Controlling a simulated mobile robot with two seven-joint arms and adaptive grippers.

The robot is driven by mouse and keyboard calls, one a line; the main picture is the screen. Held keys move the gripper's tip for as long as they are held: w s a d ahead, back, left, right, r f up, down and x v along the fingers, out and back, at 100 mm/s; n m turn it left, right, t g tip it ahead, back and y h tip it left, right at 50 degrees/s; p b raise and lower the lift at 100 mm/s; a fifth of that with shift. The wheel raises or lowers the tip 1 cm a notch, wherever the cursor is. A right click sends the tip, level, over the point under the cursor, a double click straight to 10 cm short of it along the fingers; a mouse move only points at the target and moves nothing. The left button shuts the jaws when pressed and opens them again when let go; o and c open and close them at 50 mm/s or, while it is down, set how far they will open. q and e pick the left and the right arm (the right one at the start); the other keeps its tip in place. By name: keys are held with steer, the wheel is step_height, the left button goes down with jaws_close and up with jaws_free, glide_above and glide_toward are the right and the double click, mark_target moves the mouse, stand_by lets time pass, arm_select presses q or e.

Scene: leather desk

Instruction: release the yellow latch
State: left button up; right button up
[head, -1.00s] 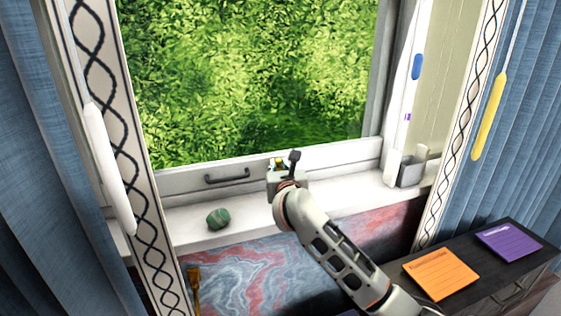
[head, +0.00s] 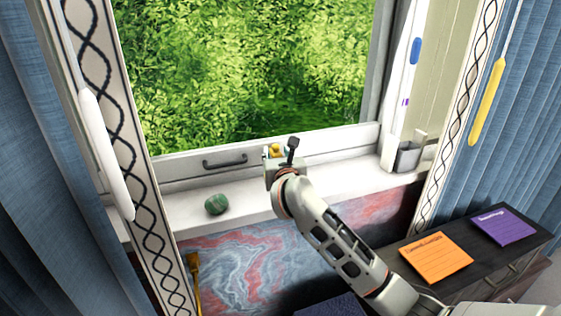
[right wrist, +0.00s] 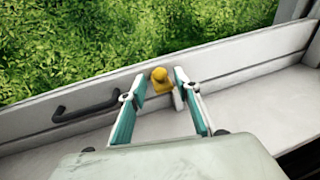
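The yellow latch (right wrist: 160,80) is a small piece with a round knob, fixed on the white lower frame of the window. In the right wrist view it shows between and just beyond the fingertips of my right gripper (right wrist: 160,90), which are spread apart with a gap on each side of it. In the head view only the top of the latch (head: 276,149) shows above my right gripper (head: 274,153), whose fingers are mostly hidden behind the wrist. My left gripper is not in view.
A dark handle (head: 225,160) is on the window frame left of the latch. A green rock (head: 216,204) lies on the white sill (head: 184,210). A grey cup (head: 408,157) stands at the right end. Orange (head: 436,257) and purple (head: 503,225) notes lie on the dark cabinet.

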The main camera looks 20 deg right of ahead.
steer(key=v, duration=1)
steer(key=shift+s, duration=0.3)
steer(key=s+d+n+t+h, duration=0.2)
steer(key=s+d+n+t, duration=0.4)
steer(key=n, duration=0.5)
steer(key=s+a+f+n+g+y, duration=0.2)
steer(key=s+a+f+n+y, duration=0.15)
steer(key=f+n, duration=0.35)
steer(key=s+a+f+n+g+y, duration=0.1)
steer(key=s+a+f+n+y, duration=0.25)
steer(key=f+n, duration=0.4)
steer(key=s+a+f+n+g+y, duration=0.2)
steer(key=s+a+f+n+y, duration=0.15)
steer(key=s+f+n, duration=0.35)
steer(key=s+d+f+n+g+h, duration=0.1)
steer(key=s+d+f+n+g, duration=0.1)
steer(key=s+f+n, duration=0.3)
steer(key=s+d+f+n+g+h, duration=0.2)
steer(key=s+f+n+g, duration=0.2)
steer(key=f, duration=1)
steer(key=shift+s+n+g, duration=0.3)
steer(key=shift+s+n, duration=0.05)
steer(key=shift+s, duration=0.85)
